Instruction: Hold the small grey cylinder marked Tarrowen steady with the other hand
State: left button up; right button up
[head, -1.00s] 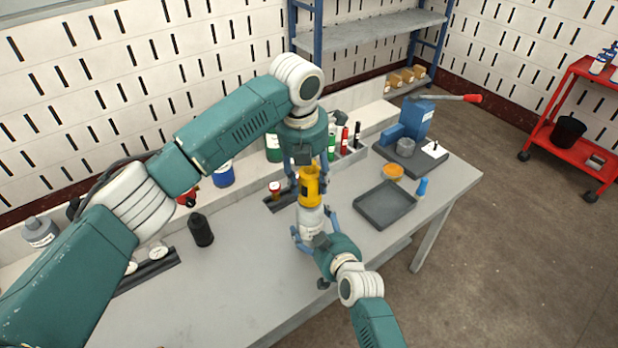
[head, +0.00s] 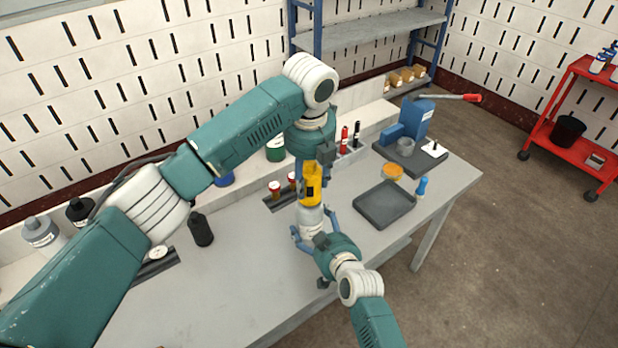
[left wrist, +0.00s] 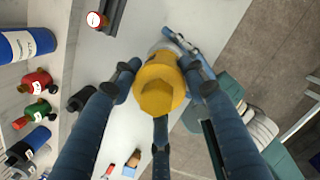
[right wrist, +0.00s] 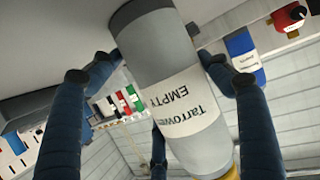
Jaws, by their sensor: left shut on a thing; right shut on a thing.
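The small grey cylinder marked Tarrowen (head: 310,217) stands upright above the workbench, with a white band that also reads EMPTY in the right wrist view (right wrist: 183,105). My right gripper (head: 312,223) is shut on its body from the near side, with fingers on both sides. A yellow cap (head: 312,184) sits on top of the cylinder. My left gripper (head: 312,179) is shut on the cap from above. In the left wrist view the cap's six-sided top (left wrist: 160,95) is between the fingers. Whether the cylinder's base touches the bench is hidden.
The workbench (head: 240,260) is clear at front left.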

pick_arm(q)
jog(key=n, duration=0.3)
jog(key=n+y, duration=0.1)
jog(key=n, duration=0.1)
jog(key=shift+w+r+n, duration=0.1)
jog(key=shift+w+n, duration=0.1)
jog(key=shift+n, duration=0.2)
jog(key=o, duration=1.4)
jog(key=shift+c, duration=0.2)
jog(key=shift+s, duration=0.1)
jog(key=shift+r, duration=1.2)
jog(key=m+h, duration=0.1)
jog(key=m, duration=0.4)
jog(key=shift+m, duration=0.3)
jog(key=shift+m, duration=0.4)
jog(key=m+h, duration=0.1)
jog(key=m, duration=0.4)
jog(key=shift+m, duration=0.3)
